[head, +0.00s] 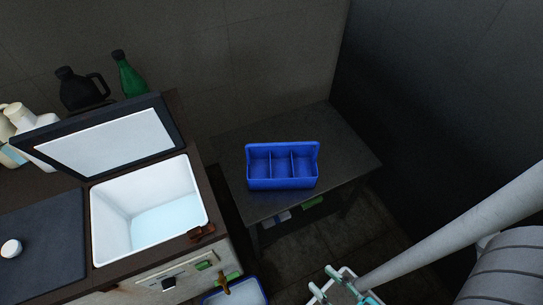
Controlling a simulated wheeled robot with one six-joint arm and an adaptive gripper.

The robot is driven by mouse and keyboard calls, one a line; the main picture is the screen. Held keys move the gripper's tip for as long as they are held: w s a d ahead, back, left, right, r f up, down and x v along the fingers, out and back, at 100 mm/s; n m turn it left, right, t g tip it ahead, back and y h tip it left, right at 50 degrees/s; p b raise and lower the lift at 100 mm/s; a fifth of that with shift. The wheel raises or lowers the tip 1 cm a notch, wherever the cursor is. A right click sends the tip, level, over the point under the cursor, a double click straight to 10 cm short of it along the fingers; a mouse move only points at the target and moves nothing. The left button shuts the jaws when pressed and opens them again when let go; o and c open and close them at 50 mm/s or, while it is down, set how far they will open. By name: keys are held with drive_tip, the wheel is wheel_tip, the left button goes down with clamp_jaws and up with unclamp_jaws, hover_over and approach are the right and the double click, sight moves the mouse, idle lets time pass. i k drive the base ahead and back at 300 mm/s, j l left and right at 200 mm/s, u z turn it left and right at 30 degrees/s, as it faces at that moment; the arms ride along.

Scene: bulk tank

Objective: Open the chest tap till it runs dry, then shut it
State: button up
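The chest (170,276) stands at the lower left with its lid (112,143) raised. Its white tub (114,220) has a pale blue layer, seemingly liquid, over the floor (168,222). A brass-coloured tap (224,285) sticks out low on the chest's front, above a blue-rimmed basin (249,293). The tap's handle position is too small to tell, and I cannot make out a stream. My gripper (340,287), with pale and teal parts, is at the bottom edge, right of the tap and apart from it. Its fingers are partly cut off by the frame.
A dark table (350,165) behind carries a blue three-part caddy (283,184). A green bottle (129,76) and a black jug (80,90) stand behind the lid. A dark closed cover (45,245) lies left of the tub. Some floor shows between chest and table.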

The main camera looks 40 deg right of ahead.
sight(222, 281)
drive_tip(key=k+j, duration=0.25)
drive_tip(key=k, duration=0.2)
drive_tip(key=k+j, duration=0.2)
drive_tip(key=k, duration=0.25)
drive_tip(key=k+j, duration=0.25)
drive_tip(key=k, duration=0.2)
drive_tip(key=k+j, duration=0.2)
drive_tip(key=k, duration=0.25)
drive_tip(key=k+j, duration=0.25)
drive_tip(key=k, duration=0.2)
drive_tip(key=i+j+z, duration=0.15)
drive_tip(key=i, duration=2.4)
drive_tip(key=l, duration=0.1)
